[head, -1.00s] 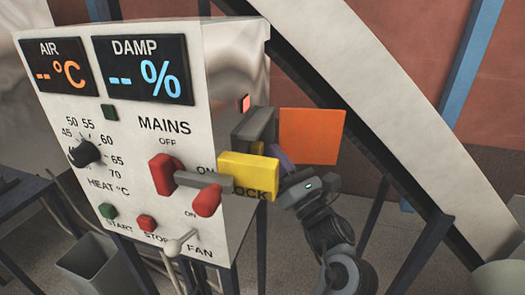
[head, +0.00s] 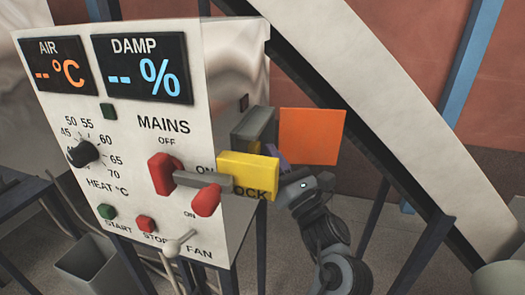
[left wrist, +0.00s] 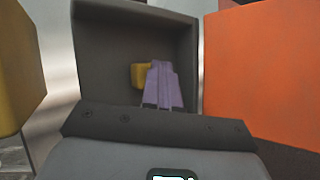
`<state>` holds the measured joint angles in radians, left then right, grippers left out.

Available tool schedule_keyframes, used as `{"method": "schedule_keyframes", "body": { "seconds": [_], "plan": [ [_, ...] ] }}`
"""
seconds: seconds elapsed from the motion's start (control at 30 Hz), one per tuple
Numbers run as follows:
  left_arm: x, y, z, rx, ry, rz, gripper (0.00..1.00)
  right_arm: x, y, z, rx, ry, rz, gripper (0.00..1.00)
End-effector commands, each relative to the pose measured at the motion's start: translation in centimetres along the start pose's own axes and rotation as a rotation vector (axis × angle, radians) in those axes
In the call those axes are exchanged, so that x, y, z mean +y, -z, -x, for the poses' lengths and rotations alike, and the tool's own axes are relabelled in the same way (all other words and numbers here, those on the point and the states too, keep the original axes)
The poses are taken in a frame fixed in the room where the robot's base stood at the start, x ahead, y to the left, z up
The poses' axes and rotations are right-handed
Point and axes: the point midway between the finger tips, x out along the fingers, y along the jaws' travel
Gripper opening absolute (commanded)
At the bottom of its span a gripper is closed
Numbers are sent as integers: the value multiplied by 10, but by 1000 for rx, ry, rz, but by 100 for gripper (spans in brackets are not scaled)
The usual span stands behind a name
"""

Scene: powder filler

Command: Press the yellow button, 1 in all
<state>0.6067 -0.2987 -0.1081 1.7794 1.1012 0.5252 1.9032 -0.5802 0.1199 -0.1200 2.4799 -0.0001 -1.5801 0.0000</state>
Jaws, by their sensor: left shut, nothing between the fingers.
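The yellow button (left wrist: 138,76) shows in the left wrist view, on the back wall inside an open grey box (left wrist: 90,60). My left gripper's purple fingers (left wrist: 163,68) are shut and empty. They reach into the box and partly cover the button's right side; I cannot tell whether they touch it. In the head view the grey box (head: 257,122) sits on the right side of the control cabinet, and the left gripper (head: 277,154) is at its opening. My right gripper is not in view.
An orange panel (head: 312,136) stands right of the box. A yellow block (head: 248,168) on the grey mains lever (head: 200,181) is close to the left gripper. The cabinet front (head: 130,130) has displays, a knob and switches. A pale sloping chute (head: 385,120) rises behind.

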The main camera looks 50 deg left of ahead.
Motion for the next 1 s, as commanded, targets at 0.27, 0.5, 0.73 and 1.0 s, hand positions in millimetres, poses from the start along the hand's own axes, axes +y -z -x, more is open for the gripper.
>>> {"method": "schedule_keyframes", "body": {
  "seconds": [0.27,0.5,0.73,1.0],
  "plan": [
    [-2,0,2,2,-1,-1,0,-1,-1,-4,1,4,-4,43],
    [-8,-4,11,3,-1,0,0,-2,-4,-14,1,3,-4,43],
    [-10,-9,14,1,-1,-1,0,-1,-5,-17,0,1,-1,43],
    [-10,-10,14,1,0,-1,0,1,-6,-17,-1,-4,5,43]
  ]
}}
